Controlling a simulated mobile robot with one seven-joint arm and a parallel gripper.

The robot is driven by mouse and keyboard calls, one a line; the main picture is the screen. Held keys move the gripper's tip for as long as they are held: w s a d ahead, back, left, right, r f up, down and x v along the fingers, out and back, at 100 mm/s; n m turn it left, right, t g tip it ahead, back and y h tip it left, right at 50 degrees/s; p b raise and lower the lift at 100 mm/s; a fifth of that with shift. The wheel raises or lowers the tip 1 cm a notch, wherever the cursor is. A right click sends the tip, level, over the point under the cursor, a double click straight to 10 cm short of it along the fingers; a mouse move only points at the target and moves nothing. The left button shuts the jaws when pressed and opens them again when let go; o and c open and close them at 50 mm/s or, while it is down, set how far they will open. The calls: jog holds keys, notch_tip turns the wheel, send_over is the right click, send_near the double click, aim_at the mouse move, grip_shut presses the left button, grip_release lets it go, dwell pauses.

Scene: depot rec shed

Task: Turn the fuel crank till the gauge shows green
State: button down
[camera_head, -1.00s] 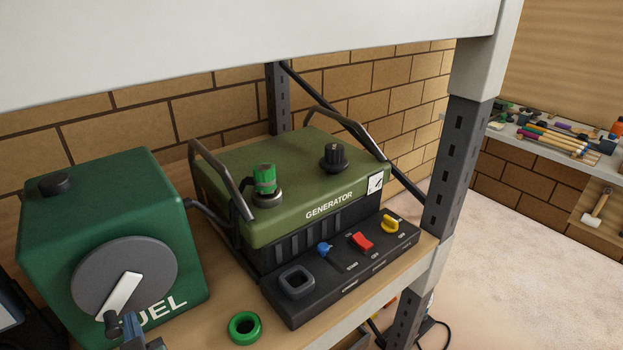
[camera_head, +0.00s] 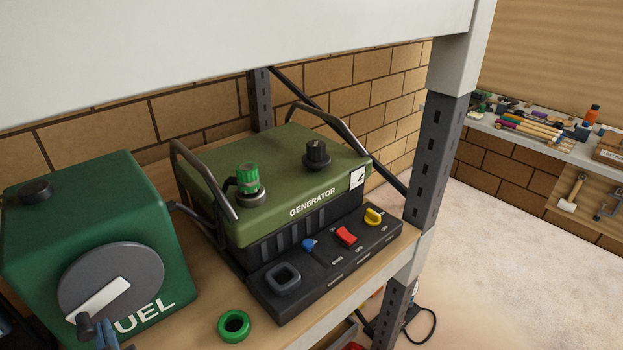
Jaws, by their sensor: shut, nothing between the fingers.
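The green fuel tank (camera_head: 70,195) stands on the shelf at the left. Its round grey disc carries the white crank arm (camera_head: 100,298), pointing down and left, with a dark handle (camera_head: 86,326) at its end. The tip of my gripper (camera_head: 108,338), blue-grey, shows at the bottom edge just right of the handle. It is shut and empty; most of it is out of frame, and I cannot tell whether it touches the handle. A small white dial (camera_head: 357,178) with a black pointer is on the generator's corner; I see no green on it.
The green generator (camera_head: 290,165) stands right of the tank, with a dark switch panel in front. A green ring (camera_head: 234,325) lies on the shelf (camera_head: 190,300) near its front edge. A shelf post (camera_head: 436,150) rises at right; open floor lies beyond.

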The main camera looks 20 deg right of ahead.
jog(key=s+d+f+p, duration=0.1)
jog(key=s+d+p, duration=0.2)
jog(key=s, duration=0.5)
jog(key=shift+s+d+p, duration=0.2)
jog(key=shift+d+p, duration=0.05)
jog(key=shift+p, duration=0.05)
jog(key=shift+f, duration=0.1)
dwell(0.5)
